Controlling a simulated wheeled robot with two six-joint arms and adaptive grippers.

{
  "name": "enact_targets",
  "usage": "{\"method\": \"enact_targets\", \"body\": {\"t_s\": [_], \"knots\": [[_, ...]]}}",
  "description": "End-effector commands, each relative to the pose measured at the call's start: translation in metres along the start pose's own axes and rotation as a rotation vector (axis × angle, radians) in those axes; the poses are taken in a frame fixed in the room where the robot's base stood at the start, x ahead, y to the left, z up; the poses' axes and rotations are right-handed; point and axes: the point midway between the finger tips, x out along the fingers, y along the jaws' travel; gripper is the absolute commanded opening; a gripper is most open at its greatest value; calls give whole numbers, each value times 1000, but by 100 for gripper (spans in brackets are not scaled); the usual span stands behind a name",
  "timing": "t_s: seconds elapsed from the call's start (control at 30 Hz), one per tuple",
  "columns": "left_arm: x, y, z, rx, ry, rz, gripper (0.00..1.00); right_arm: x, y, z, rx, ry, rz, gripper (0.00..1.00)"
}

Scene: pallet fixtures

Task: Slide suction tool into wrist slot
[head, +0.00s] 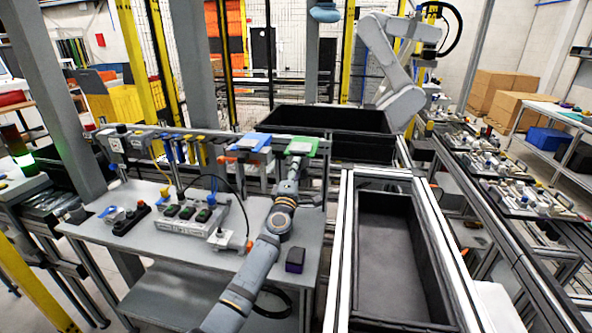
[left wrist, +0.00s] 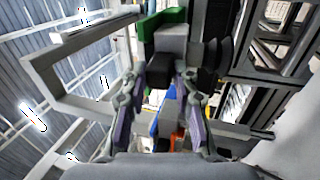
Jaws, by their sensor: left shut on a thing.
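My left gripper (head: 294,168) reaches up from the workbench front to the tool rack (head: 228,155) at the back of the bench. It is at the green-topped holder (head: 312,146), beside a blue-topped one (head: 254,142). In the left wrist view, its two fingers (left wrist: 170,72) are shut around a black and white block (left wrist: 172,40), which I take to be the suction tool. A green part (left wrist: 160,22) lies directly behind the block; I cannot tell whether they touch. Black ribbed cups (left wrist: 217,58) show beside the right finger. I cannot make out the wrist slot. My right gripper is not in view.
The grey bench (head: 140,245) holds a box with several dark buttons (head: 188,216), a black switch box (head: 132,219) and a small purple block (head: 295,260). An empty black bin (head: 388,250) stands right of the bench. A white robot arm (head: 392,65) stands behind.

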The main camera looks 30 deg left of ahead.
Motion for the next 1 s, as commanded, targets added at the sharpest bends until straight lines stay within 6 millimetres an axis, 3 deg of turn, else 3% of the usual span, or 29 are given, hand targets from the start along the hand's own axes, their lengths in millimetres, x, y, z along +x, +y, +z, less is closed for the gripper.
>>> {"method": "enact_targets", "body": {"t_s": [0.03,0.37,1.0], "knots": [[2,7,0,0,1,10,0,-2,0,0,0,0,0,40],[2,11,0,0,1,13,0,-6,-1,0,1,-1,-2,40],[-35,18,0,0,1,11,0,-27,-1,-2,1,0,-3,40]]}}
